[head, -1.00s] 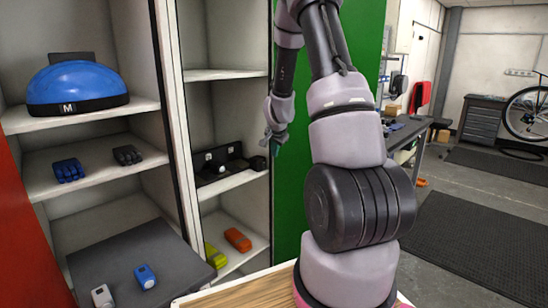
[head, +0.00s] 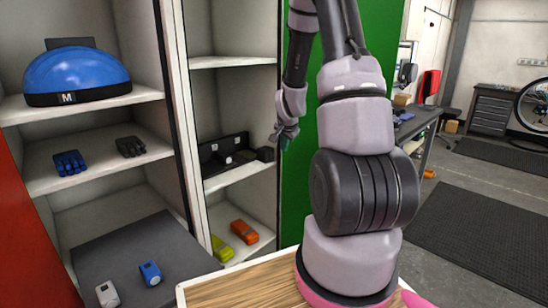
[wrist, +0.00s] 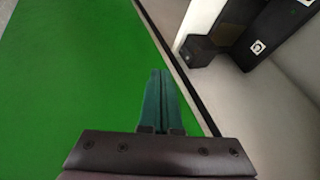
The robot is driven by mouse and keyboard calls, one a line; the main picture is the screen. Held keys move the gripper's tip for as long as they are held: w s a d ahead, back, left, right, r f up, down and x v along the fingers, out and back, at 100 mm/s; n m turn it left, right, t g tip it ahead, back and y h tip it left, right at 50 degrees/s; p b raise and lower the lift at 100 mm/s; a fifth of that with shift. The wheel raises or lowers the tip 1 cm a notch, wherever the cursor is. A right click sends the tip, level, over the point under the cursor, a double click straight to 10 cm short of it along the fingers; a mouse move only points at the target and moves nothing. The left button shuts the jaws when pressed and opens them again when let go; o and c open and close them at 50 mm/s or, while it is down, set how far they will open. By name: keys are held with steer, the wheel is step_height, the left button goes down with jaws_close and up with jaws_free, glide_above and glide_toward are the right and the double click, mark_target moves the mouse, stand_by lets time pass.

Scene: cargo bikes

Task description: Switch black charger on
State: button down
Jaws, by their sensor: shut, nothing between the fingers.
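A black panel (head: 208,153) stands upright on the middle shelf of the right cabinet, with a small white mark on it. Dark block-like units sit in front of it, and a black box (head: 265,154) is at its right end. Which of these is the charger, and any switch on it, is too small to tell. The wrist view shows a black box (wrist: 200,55) and a dark panel with a round white mark (wrist: 258,46). My gripper (head: 284,142) is at the cabinet's right edge, in front of the green panel. Its teal fingers (wrist: 160,90) are shut and empty, apart from the box.
The green panel (wrist: 70,80) borders the cabinet on the right. Below are yellow (head: 221,247) and orange (head: 244,232) items. The left cabinet holds a blue helmet (head: 77,75), gloves (head: 70,163) and two small devices (head: 150,272). A wooden top (head: 245,285) is in front.

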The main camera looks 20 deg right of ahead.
mark_target(272, 156)
steer(key=shift+w+d+f, duration=0.15)
steer(key=shift+w+f, duration=2.05)
steer(key=shift+w, duration=0.1)
steer(key=shift+w+d+f, duration=0.15)
steer(key=shift+w+f, duration=2)
steer(key=shift+w, duration=0.15)
steer(key=shift+w+a, duration=0.1)
steer(key=shift+w+f, duration=0.1)
steer(key=shift+w, duration=0.05)
steer(key=shift+r, duration=0.2)
